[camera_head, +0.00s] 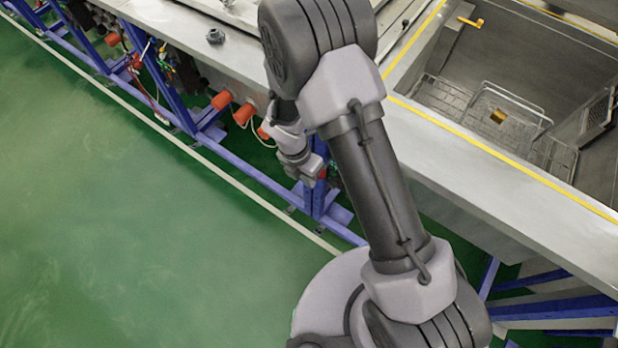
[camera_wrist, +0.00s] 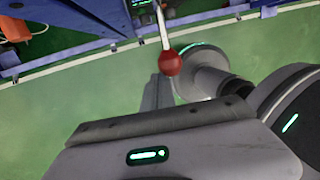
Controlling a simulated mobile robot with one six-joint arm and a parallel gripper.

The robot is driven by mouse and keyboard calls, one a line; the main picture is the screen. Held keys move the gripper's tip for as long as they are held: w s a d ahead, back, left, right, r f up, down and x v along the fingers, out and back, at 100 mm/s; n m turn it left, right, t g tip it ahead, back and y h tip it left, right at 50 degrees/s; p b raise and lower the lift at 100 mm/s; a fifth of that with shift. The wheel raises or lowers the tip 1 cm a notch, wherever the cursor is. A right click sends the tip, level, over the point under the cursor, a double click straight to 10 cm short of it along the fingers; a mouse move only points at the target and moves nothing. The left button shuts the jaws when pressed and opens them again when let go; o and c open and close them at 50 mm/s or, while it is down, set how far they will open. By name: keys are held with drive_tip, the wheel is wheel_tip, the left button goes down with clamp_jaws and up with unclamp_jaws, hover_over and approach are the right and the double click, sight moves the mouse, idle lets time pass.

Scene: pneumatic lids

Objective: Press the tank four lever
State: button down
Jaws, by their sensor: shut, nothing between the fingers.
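A lever with a red ball knob (camera_wrist: 170,63) on a thin metal rod (camera_wrist: 162,28) shows at the top middle of the wrist view. No label shows which tank it belongs to. My gripper (camera_head: 308,178) hangs beside the front edge of the tank line in the head view, low by the blue frame. In the wrist view its fingers (camera_wrist: 160,88) are shut and empty, with their tips just below the red knob in the picture. I cannot tell whether they touch it. A small reddish spot beside my gripper in the head view may be the knob; my arm hides much there.
Blue frame legs (camera_head: 170,85) and orange-red caps (camera_head: 245,114) line the tank front. Another valve group (camera_head: 158,55) with hoses stands further left. An open tank with wire racks (camera_head: 480,110) lies at right. The green floor (camera_head: 110,220) is clear at left.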

drive_tip(key=shift+r, duration=0.15)
drive_tip(key=shift+r+p, duration=0.7)
drive_tip(key=shift+p, duration=0.2)
drive_tip(key=s+a+r+p, duration=0.2)
drive_tip(key=a+r+p, duration=0.3)
drive_tip(key=r, duration=0.6)
drive_tip(key=shift+s+a+r, duration=0.15)
drive_tip(key=shift+a+r, duration=0.05)
drive_tip(key=shift+a, duration=0.75)
